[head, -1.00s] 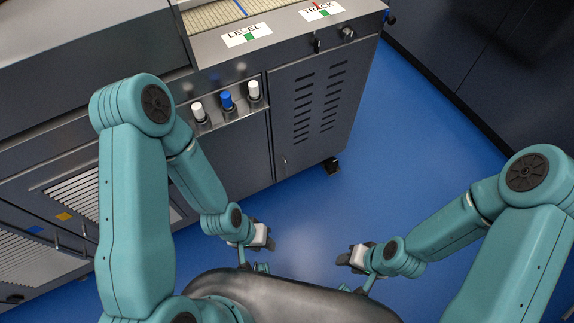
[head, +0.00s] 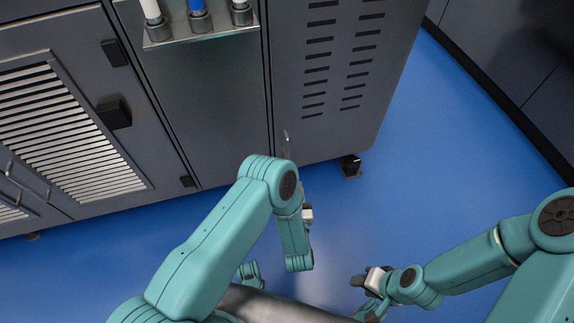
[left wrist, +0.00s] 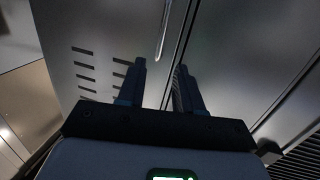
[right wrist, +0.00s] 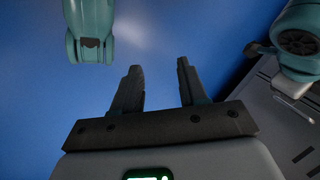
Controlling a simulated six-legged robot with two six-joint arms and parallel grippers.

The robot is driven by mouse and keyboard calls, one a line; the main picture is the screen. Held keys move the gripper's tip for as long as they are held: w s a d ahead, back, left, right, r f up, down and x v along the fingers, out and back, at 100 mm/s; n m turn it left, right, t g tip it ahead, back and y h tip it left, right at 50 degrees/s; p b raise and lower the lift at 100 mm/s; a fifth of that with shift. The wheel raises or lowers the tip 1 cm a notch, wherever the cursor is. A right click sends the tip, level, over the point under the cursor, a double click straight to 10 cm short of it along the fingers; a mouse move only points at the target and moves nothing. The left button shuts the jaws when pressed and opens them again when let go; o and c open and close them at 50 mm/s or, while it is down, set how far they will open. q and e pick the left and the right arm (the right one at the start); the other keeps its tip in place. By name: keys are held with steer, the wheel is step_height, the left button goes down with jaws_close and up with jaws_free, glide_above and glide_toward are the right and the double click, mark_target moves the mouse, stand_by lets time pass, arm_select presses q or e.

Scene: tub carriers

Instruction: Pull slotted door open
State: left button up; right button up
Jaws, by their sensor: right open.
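The slotted door (head: 338,70) is a dark grey panel with two columns of black slots, and it looks closed in the cabinet front. Its thin upright metal handle (head: 286,143) sits low near the left edge. My left gripper (head: 305,194) is just below the handle, partly hidden by my own arm. In the left wrist view the left fingers (left wrist: 162,66) are apart and empty, with the handle (left wrist: 163,32) beyond their tips, roughly in line with the gap. The slotted door (left wrist: 95,30) fills the left there. My right gripper (head: 360,282) is open and empty over the floor, also in its wrist view (right wrist: 158,68).
A louvred door (head: 65,130) is further left. A caster (head: 351,166) stands under the cabinet's right corner. The blue floor (head: 430,150) is clear; dark cabinets (head: 510,60) stand at right.

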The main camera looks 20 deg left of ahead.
mark_target(288, 151)
arm_select(q)
steer(key=shift+t+y, duration=0.4)
steer(key=shift+y, duration=0.1)
steer(key=b+x, duration=0.2)
steer(key=x, duration=0.3)
steer(key=b+x, duration=0.2)
steer(key=x, duration=0.3)
steer(key=b+x, duration=0.2)
steer(key=x, duration=0.2)
steer(key=shift+w+a+f, duration=0.25)
steer(key=shift+w+f, duration=0.1)
steer(key=shift+f, duration=0.05)
steer(key=shift+w+a+r+b, duration=0.2)
steer(key=shift+w+b, duration=0.15)
steer(key=shift+w, duration=0.2)
arm_select(e)
steer(key=w+d+f+t, duration=0.1)
steer(key=w+f, duration=0.4)
steer(key=f, duration=0.2)
steer(key=shift+f+t, duration=0.35)
steer(key=shift+t, duration=0.05)
steer(key=shift+d, duration=0.1)
arm_select(q)
jaws_close()
